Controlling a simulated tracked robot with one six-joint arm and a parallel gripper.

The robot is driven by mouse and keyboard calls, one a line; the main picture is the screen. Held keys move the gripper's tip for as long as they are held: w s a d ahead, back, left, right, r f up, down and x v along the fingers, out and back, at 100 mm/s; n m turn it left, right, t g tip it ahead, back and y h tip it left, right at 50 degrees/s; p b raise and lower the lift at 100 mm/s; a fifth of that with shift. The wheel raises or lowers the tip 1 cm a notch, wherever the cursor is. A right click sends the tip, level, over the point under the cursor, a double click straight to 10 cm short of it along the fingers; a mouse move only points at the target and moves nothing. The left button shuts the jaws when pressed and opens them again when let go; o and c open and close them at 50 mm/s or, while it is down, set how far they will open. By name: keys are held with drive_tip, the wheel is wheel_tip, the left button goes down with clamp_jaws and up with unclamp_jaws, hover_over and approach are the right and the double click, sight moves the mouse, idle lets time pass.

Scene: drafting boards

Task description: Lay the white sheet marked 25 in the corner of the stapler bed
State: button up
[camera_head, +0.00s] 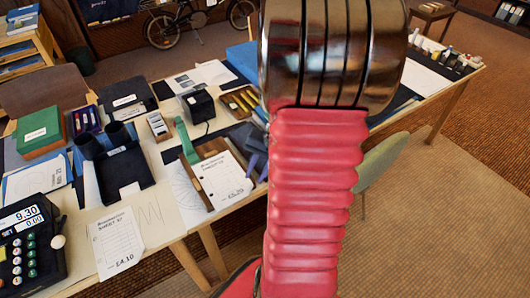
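Two white printed sheets show. One sheet (222,182) lies at an angle on the right part of a brown wooden board with a green arm (188,141); its number is too small to read surely. The other sheet (117,243) lies flat near the table's front edge, and its heading seems to end in 47. I cannot tell surely which thing is the stapler bed; a dark blue device with a flat bed (127,172) and two upright cylinders stands left of the board. My red-sleeved arm fills the middle right; my gripper's fingers are not in view.
A till-like device (30,245) stands front left. A green box (40,130), a black cube-shaped device (197,104) and a pencil tray (238,101) crowd the table. A green chair (381,160) stands right of my arm. Bare tabletop shows around the front sheet.

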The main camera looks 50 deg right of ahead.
drive_tip(key=v, duration=1.1)
drive_tip(key=shift+r, duration=0.2)
idle(0.5)
drive_tip(key=a+r+n+t+h, duration=0.1)
drive_tip(key=a+r+n, duration=0.2)
drive_tip(key=a, duration=0.6)
drive_tip(key=a+r+n+t, duration=0.1)
drive_tip(key=a+r+n, duration=0.2)
drive_tip(key=a, duration=0.6)
drive_tip(key=a+r+n+h, duration=0.1)
drive_tip(key=a+r+n, duration=0.3)
drive_tip(key=a, duration=0.5)
drive_tip(key=n, duration=0.2)
drive_tip(key=shift+n+t+h, duration=0.3)
drive_tip(key=shift+t, duration=0.1)
